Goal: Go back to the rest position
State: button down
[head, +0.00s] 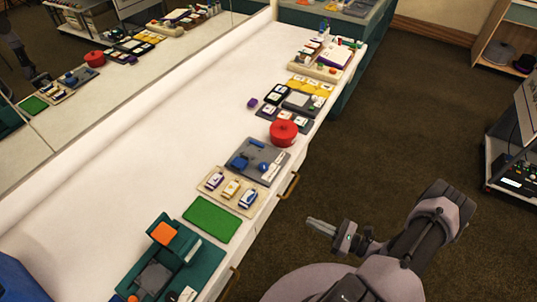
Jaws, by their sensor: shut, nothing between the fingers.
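My gripper (318,227) is at the end of my arm, at the lower middle right of the head view. It is over the floor, to the right of the long white table (165,125) and apart from it. Its fingers point left toward the table edge and are shut, with nothing between them. My arm is folded back toward the lower right of the view.
On the table's right side stand a teal box (185,245), a green mat (212,219), a beige tray (215,196), a grey tray (240,158), a red pot (284,133) and yellow cards (312,84). A mirror runs along the left. A shelf (510,40) and a cart (515,140) stand right. Carpet between is clear.

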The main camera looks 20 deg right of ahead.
jog(key=w+a+r+n+g, duration=0.25)
jog(key=r+n+g, duration=0.2)
jog(key=r, duration=0.35)
jog(key=w+a+r+n+g+h, duration=0.1)
jog(key=a+r+n+g, duration=0.3)
jog(key=r, duration=0.4)
jog(key=w+a+r+n+g, duration=0.1)
jog(key=a+r+n+g, duration=0.1)
jog(key=r+n+g, duration=0.45)
jog(key=s+a+r+n+t+h, duration=0.3)
jog(key=s+a+r+n+h, duration=0.1)
jog(key=r, duration=0.5)
jog(key=s+a+r+n+t+h, duration=0.3)
jog(key=s+a+r, duration=0.4)
jog(key=r, duration=0.3)
jog(key=shift+s+a+r+n+t+h, duration=0.2)
jog(key=shift+n+t+h, duration=0.2)
jog(key=shift+n+h, duration=0.4)
